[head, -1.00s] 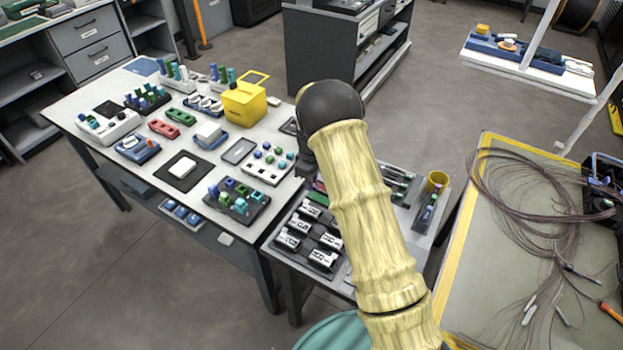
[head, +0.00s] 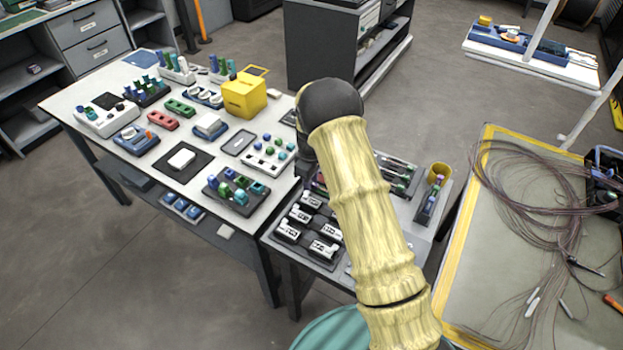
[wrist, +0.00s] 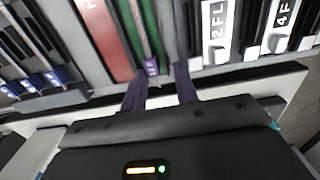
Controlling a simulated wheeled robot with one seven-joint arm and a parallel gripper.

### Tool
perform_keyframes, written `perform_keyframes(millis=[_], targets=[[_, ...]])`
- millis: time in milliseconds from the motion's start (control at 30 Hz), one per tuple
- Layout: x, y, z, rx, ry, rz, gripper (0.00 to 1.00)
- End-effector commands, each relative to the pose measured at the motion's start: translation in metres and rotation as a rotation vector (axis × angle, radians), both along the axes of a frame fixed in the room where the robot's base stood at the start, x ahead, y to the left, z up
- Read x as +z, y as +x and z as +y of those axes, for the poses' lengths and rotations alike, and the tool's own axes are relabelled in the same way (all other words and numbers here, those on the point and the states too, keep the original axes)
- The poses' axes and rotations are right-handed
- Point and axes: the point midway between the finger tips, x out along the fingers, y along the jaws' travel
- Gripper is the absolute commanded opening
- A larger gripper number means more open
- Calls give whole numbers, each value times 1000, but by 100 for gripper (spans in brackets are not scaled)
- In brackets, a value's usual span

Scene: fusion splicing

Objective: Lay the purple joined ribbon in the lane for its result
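In the wrist view my gripper (wrist: 162,78) has its two dark fingers apart. A small purple tag (wrist: 151,67) with white lettering lies just ahead of the fingertips, closer to the left one, and nothing is visibly clamped. Behind the tag, thin strands of a ribbon (wrist: 151,28) run along a green lane (wrist: 134,25). A red lane (wrist: 105,40) is directly to its left. The strands' own colour is hard to tell. In the head view my arm hides the gripper and these lanes.
White labelled holders (wrist: 215,35) stand to the right of the lanes. Other strands with blue-purple tags (wrist: 48,82) lie at left. In the head view a yellow cup (head: 437,174) stands right of my arm. A crowded worktable (head: 90,142) is at left, and a coil of fibre (head: 530,190) at right.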

Motion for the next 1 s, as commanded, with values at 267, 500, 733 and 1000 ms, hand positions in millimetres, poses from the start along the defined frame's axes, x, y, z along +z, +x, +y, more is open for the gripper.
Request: perform_keyframes(millis=[267,500,733,1000], targets=[[3,7,-7,-4,-8,-23,39],[15,9,-7,-5,-8,-29,39],[53,7,-5,-4,-4,-24,39],[106,4,-2,-2,-3,-15,39]])
